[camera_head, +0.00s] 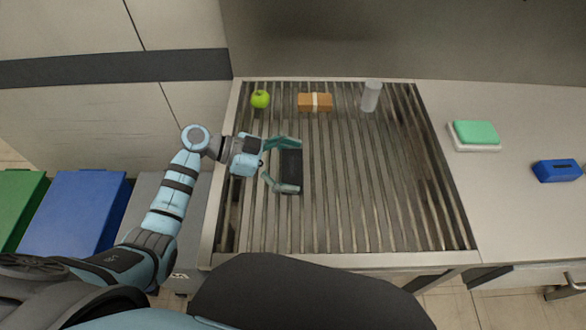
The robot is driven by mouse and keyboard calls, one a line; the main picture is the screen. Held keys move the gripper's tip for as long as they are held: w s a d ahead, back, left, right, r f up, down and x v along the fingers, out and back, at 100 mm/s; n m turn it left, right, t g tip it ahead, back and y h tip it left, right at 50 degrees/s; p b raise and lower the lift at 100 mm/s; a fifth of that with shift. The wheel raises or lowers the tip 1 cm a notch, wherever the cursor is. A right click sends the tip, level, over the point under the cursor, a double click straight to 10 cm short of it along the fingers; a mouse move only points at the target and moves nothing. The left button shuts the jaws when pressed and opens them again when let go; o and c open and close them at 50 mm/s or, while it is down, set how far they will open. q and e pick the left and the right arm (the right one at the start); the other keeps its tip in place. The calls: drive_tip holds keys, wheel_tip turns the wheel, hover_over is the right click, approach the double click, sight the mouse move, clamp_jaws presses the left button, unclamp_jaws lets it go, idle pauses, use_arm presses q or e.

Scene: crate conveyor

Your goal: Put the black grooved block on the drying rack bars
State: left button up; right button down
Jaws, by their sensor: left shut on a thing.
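The black block (291,168) is a dark upright rectangle in the picture, over the left middle part of the drying rack bars (345,190). My left gripper (287,165) reaches in from the left and is shut on the black block, one finger at its far end and one at its near end. I cannot tell whether the block touches the bars or is held just above them. Its grooves are too small to make out. My right gripper is not in view.
On the rack's far edge are a green apple (260,99), a brown box with a pale band (315,102) and a clear cylinder (371,96). A green and white sponge-like block (475,134) and a blue box (557,170) sit on the right counter. The rack's middle and right are free.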

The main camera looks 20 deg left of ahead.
use_arm(q)
drive_tip(key=shift+w+a+f, duration=0.1)
drive_tip(key=shift+w+f, duration=0.05)
drive_tip(key=shift+f, duration=0.1)
drive_tip(key=shift+f, duration=0.1)
drive_tip(key=o, duration=1.3)
drive_tip(key=shift+a+r, duration=0.15)
drive_tip(key=shift+r, duration=0.05)
drive_tip(key=v, duration=1.2)
drive_tip(key=shift+f, duration=0.1)
